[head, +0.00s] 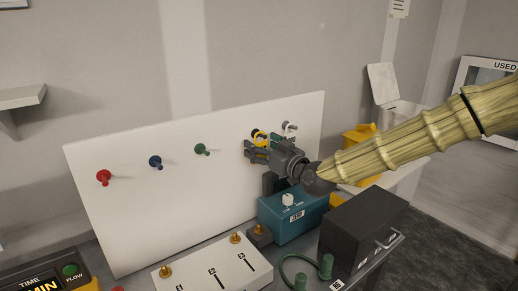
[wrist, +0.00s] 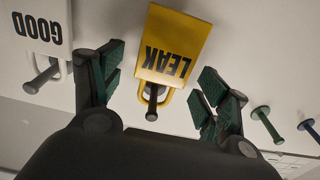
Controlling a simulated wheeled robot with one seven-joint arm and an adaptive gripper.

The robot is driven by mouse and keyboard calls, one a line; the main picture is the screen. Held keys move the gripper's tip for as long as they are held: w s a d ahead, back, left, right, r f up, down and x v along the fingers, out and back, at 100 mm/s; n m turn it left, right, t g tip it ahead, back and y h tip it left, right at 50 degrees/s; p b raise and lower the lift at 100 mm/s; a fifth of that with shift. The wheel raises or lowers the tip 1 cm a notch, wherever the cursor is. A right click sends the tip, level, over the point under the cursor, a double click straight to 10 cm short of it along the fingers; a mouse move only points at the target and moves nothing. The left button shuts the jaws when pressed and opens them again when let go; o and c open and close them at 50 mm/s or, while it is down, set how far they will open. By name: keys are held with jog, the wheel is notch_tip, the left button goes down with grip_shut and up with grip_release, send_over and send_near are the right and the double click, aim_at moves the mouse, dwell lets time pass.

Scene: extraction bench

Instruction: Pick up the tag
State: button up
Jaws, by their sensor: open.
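A yellow tag marked LEAK (wrist: 172,45) hangs by its loop on a dark peg (wrist: 152,98), upside down in the wrist view. In the head view the yellow tag (head: 259,136) is partly hidden by my gripper (head: 254,150). A white tag marked GOOD (wrist: 40,22) hangs on a neighbouring peg; it also shows in the head view (head: 290,129). In the wrist view my gripper (wrist: 158,88) is open, its green-padded fingers on either side of the yellow tag's lower part. I see no contact with it.
The white board (head: 130,190) also carries a red peg (head: 103,177), a blue peg (head: 155,162) and a green peg (head: 201,149). Below my gripper stand a teal box with a knob (head: 285,220) and a dark box (head: 362,226). A white panel with brass posts (head: 215,270) lies in front.

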jog(key=c, duration=0.9)
jog(key=shift+c, duration=0.2)
jog(key=shift+r+b, duration=0.5)
jog(key=shift+r, duration=0.25)
jog(key=b+v, duration=0.4)
jog(key=v, duration=1.4)
